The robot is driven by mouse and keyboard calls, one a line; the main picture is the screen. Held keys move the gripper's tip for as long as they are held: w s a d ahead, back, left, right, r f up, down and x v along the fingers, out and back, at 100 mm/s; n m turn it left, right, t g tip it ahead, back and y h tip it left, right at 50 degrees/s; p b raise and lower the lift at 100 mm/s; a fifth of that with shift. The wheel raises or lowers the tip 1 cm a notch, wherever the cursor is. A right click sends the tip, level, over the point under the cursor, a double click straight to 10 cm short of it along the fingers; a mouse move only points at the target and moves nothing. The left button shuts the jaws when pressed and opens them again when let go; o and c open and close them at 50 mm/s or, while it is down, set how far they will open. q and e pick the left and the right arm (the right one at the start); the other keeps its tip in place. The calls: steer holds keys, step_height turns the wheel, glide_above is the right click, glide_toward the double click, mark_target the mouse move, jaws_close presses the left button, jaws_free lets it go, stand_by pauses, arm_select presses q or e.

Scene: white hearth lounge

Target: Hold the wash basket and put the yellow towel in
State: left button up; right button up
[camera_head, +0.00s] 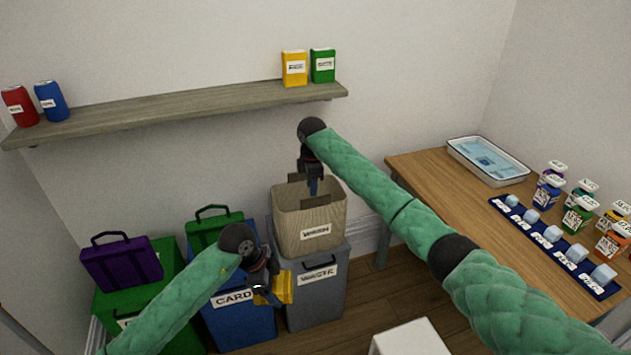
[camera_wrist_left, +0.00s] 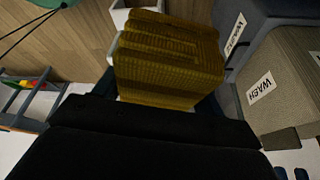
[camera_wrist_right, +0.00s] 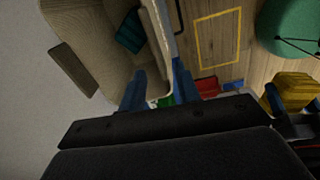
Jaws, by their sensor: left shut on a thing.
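The beige wash basket (camera_head: 308,226) stands upright on the grey waste bin, its label facing me. The right wrist view looks down into the basket (camera_wrist_right: 95,25), where a dark teal patch shows inside. My left gripper (camera_head: 268,290) is shut on the folded yellow towel (camera_head: 285,287), held in front of the bins, lower than the basket. The towel fills the middle of the left wrist view (camera_wrist_left: 168,60).
The grey waste bin (camera_head: 318,290) stands beside a blue card bin (camera_head: 240,325) and a green bin (camera_head: 110,300) with a purple case (camera_head: 122,262). A wooden table (camera_head: 440,185) with tray and jars is at right. A shelf (camera_head: 190,103) runs above.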

mark_target(316, 206)
arm_select(q)
steer(key=shift+s+d+m, duration=0.1)
steer(key=shift+d+m, duration=0.05)
steer(key=shift+m, duration=0.15)
arm_select(e)
steer(key=shift+w+d+r+n+g, duration=0.1)
steer(key=shift+w+d+n+g, duration=0.25)
steer(key=shift+w+d, duration=0.2)
arm_select(q)
step_height(316, 206, up, 2)
steer(key=shift+r+p, duration=0.2)
steer(key=shift+p, duration=1)
arm_select(e)
step_height(316, 206, down, 12)
steer(key=shift+r, duration=0.1)
jaws_close()
jaws_free()
